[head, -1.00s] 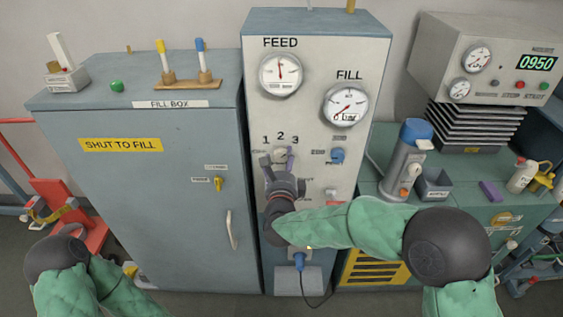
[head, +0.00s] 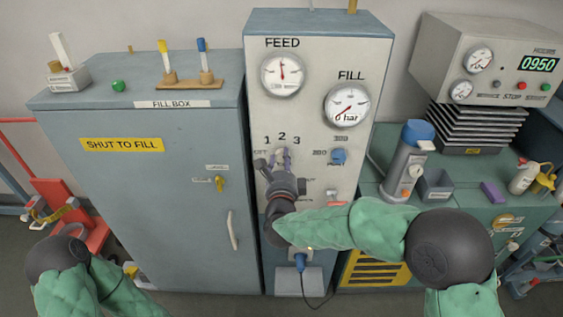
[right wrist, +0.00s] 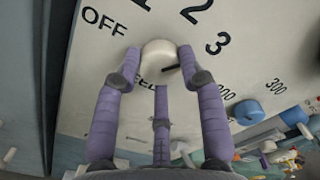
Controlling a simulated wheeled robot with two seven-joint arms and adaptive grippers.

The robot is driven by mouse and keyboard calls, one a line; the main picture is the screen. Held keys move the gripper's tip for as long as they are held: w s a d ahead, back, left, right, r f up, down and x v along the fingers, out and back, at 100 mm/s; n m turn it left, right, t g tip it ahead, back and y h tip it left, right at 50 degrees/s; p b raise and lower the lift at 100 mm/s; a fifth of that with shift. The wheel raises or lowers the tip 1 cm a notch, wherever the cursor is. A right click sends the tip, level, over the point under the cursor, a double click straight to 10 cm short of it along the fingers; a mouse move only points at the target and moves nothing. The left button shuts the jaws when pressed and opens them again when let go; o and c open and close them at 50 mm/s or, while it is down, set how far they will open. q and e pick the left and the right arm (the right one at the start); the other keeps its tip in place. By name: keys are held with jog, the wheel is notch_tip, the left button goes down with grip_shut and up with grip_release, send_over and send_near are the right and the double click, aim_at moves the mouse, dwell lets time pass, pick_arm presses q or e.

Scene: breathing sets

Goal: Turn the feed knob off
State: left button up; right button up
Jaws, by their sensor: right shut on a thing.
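The feed knob (right wrist: 158,52) is a round, cream-coloured knob with a dark pointer line, on the pale front of the tall panel. In the right wrist view the line points roughly toward the 3, away from the word OFF. My right gripper (right wrist: 160,75) has its purple fingers around the knob, shut on it. In the head view the right gripper (head: 278,163) is at the panel just below the numbers 1, 2 and 3, and its fingers partly cover the knob. My left arm shows at lower left, but its gripper is out of view.
The feed gauge (head: 283,74) and fill gauge (head: 347,105) are above the knob. A blue knob (head: 338,157) is to its right. The grey fill box (head: 150,200) stands left of the panel, and a green cabinet (head: 450,205) stands right.

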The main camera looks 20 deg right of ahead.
jog(key=n, duration=0.2)
jog(key=shift+d+f+n, duration=0.1)
jog(key=shift+f+n, duration=0.1)
jog(key=shift+n, duration=0.2)
jog(key=n, duration=0.3)
jog(key=shift+r+p, duration=0.1)
jog(key=shift+p, duration=0.2)
jog(key=n+p, duration=0.1)
jog(key=n, duration=0.5)
jog(key=n+p, duration=0.1)
jog(key=shift+r+n, duration=0.2)
jog(key=shift+n, duration=0.2)
jog(key=n+p, duration=0.1)
jog(key=n, duration=0.2)
jog(key=n+p, duration=0.2)
jog(key=n, duration=0.2)
jog(key=n+p, duration=0.2)
jog(key=n, duration=0.2)
jog(key=shift+w+r, duration=0.1)
jog(key=shift+r, duration=0.2)
jog(key=shift+r+n, duration=0.1)
jog(key=shift+n, duration=0.2)
jog(key=o, duration=1.1)
jog(key=shift+o, duration=0.2)
jog(key=shift+f, duration=0.2)
